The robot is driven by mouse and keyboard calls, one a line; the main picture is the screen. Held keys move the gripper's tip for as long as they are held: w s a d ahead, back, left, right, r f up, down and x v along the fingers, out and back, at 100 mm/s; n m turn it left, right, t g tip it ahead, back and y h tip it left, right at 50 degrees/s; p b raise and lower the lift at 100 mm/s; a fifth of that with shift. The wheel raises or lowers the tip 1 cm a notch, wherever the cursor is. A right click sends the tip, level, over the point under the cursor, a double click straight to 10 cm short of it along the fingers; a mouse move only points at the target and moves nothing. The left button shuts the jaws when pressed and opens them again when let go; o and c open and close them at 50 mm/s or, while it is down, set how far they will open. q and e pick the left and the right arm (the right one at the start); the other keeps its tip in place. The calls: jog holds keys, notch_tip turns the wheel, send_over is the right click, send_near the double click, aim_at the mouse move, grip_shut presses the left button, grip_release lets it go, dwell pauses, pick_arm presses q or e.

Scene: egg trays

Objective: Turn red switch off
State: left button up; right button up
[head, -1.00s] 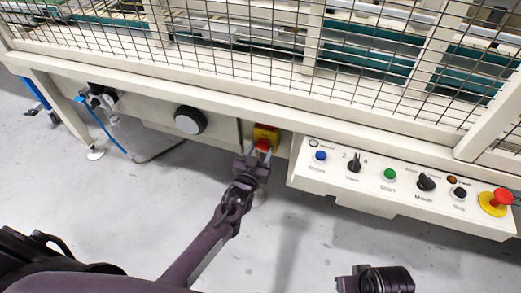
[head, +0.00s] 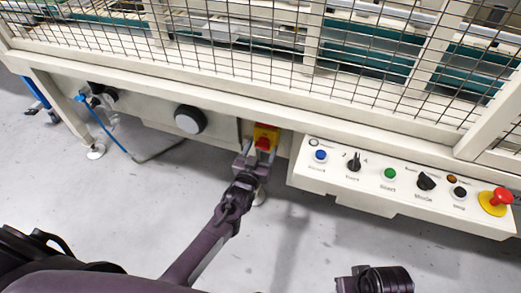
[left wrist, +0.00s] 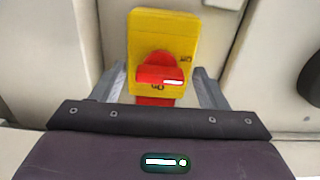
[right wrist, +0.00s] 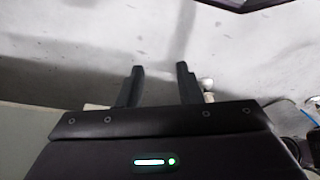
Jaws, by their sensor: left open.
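The red switch (head: 264,143) is a knob on a yellow plate (head: 266,130) under the machine's frame. In the left wrist view, the red knob (left wrist: 160,68) has its handle lying roughly level, with small black marks to its right and below that are hard to read. My left gripper (head: 251,156) is open just in front of the switch. Its fingers stand on either side of the knob, with gaps to both sides. My right gripper shows in the right wrist view (right wrist: 158,85), open and empty over the floor, far from the switch.
A control panel (head: 400,200) with buttons, selector knobs and a red emergency stop (head: 502,196) juts out to the right of the switch. Wire mesh stands above. The floor (head: 120,210) in front is clear.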

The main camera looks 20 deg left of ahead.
pick_arm(q)
jog(key=s+p, duration=0.1)
jog(key=s, duration=0.6)
jog(key=shift+s+a+p, duration=0.15)
jog(key=shift+s+p, duration=0.15)
jog(key=shift+s, duration=0.1)
pick_arm(e)
jog(key=shift+d+f+g, duration=0.3)
jog(key=shift+d+f, duration=0.25)
jog(key=shift+d, duration=0.05)
